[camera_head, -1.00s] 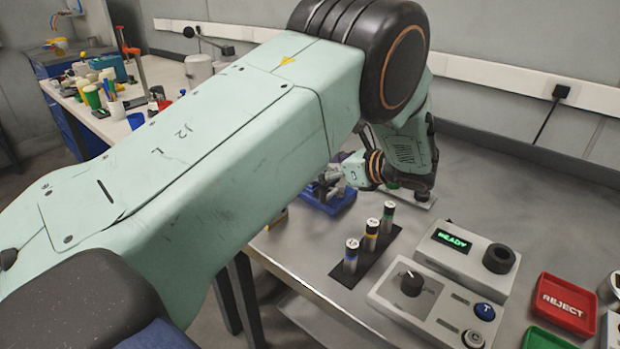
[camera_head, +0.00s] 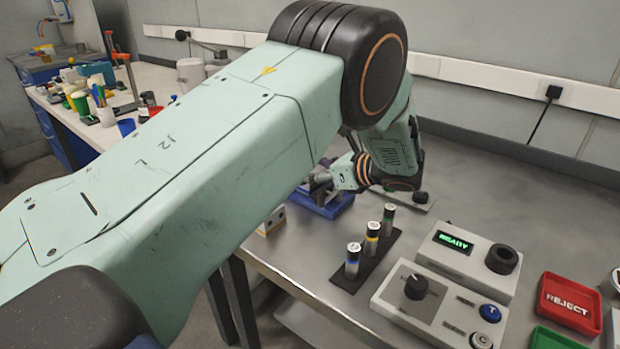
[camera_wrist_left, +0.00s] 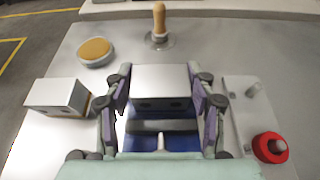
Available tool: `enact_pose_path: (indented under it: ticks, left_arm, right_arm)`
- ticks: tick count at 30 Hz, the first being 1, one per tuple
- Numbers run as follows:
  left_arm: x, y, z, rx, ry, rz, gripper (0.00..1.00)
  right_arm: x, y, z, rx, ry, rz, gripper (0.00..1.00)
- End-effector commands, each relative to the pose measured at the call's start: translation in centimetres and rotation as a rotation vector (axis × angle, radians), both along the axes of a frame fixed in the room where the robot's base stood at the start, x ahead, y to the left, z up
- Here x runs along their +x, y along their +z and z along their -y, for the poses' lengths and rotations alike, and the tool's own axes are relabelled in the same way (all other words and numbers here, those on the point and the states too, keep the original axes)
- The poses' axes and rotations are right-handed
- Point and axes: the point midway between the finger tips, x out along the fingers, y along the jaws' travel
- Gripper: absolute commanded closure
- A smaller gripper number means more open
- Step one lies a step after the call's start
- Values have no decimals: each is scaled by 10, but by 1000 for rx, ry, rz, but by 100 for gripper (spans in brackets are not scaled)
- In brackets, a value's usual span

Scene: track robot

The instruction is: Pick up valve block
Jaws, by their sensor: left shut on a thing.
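A silver-grey valve block (camera_wrist_left: 160,82) sits between the purple-padded fingers of my left gripper (camera_wrist_left: 160,105) in the left wrist view, with a finger on each side. The gripper is shut on it. A blue fixture (camera_wrist_left: 180,143) shows below the block; I cannot tell whether the two touch. In the head view my left gripper (camera_head: 322,186) is over the blue fixture (camera_head: 335,207), partly hidden behind my own arm, and the block is not clear there. My right gripper is in neither view.
Another pale block (camera_wrist_left: 60,95) stands left of the gripper. A cylinder rack (camera_head: 365,262), control box (camera_head: 440,305) and red reject tray (camera_head: 567,304) lie right.

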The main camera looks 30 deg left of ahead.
Motion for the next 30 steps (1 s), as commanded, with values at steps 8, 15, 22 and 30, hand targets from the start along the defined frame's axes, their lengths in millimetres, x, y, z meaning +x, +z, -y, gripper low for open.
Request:
enact_pose_path:
  ticks: [8,15,22,30]
  left_arm:
    - [0,1,-2,0,0,1,82]
    - [0,1,-2,1,1,2,88]
    - [1,23,-2,1,0,6,88]
    - [0,76,-2,1,0,6,88]
  right_arm:
    - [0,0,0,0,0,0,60]
    - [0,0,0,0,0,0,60]
    - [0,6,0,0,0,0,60]
    - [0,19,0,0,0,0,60]
